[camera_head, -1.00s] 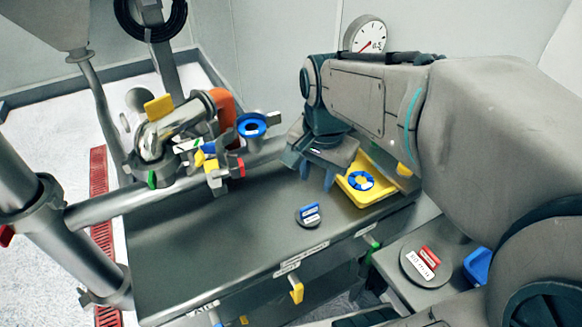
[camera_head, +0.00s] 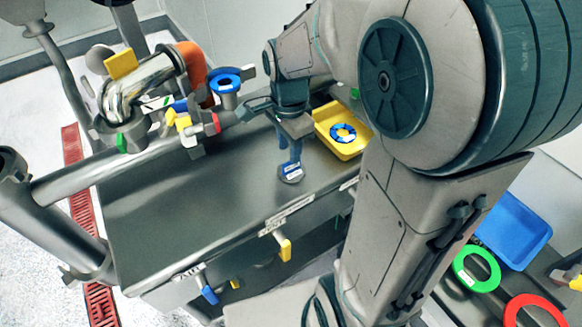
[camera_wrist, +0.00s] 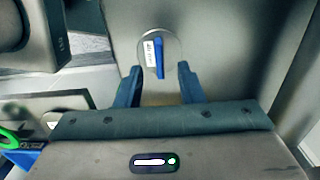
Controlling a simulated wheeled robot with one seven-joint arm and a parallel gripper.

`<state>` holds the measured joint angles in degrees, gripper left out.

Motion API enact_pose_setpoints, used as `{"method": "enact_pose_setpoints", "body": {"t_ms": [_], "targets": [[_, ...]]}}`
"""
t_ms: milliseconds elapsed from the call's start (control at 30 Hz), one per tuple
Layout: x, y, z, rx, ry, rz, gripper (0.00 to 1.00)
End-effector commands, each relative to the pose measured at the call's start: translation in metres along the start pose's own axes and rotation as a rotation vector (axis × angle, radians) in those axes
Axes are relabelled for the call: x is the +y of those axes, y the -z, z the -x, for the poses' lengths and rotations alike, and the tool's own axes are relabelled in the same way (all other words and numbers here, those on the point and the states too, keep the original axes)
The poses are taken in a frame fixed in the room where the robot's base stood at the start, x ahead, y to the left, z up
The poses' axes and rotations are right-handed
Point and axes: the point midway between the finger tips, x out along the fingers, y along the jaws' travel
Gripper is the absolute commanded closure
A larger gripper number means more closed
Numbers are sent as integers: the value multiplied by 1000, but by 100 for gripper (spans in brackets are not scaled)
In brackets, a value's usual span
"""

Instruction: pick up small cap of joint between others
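The small cap (camera_head: 291,176) is a grey disc with a blue handle and a white label. It lies on the grey metal table (camera_head: 190,205) near its front edge. In the wrist view its blue handle (camera_wrist: 159,58) stands ahead of my fingertips, roughly centred between them. My gripper (camera_head: 290,165) points down right over the cap in the head view, and its blue fingers partly cover it. In the wrist view my gripper (camera_wrist: 160,70) is open, with a gap on both sides of the handle. I see no contact with the cap.
A yellow tray (camera_head: 326,117) holding a blue and white ring (camera_head: 343,133) is right of my gripper. A pipe assembly with coloured clamps (camera_head: 183,120) stands at the left. A blue bin (camera_head: 515,230), a green ring (camera_head: 476,269) and a red ring (camera_head: 535,310) are at lower right.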

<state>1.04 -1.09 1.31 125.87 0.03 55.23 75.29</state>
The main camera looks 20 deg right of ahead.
Motion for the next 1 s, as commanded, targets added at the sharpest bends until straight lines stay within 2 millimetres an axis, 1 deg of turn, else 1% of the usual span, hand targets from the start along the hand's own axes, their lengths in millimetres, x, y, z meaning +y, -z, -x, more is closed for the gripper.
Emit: {"method": "enact_pose_setpoints", "body": {"t_ms": [133,300,400,500,700,733,833,867,1000], "targets": [[1,1,-11,-1,-2,0,65],[2,5,-37,-2,-6,-1,65],[1,5,-49,-1,-3,0,65],[2,4,-55,0,-2,0,65],[1,4,-55,0,0,1,65],[1,4,-55,0,0,1,68],[1,4,-55,0,0,1,96],[1,4,-55,0,0,1,100],[1,4,-54,0,1,1,100]]}}
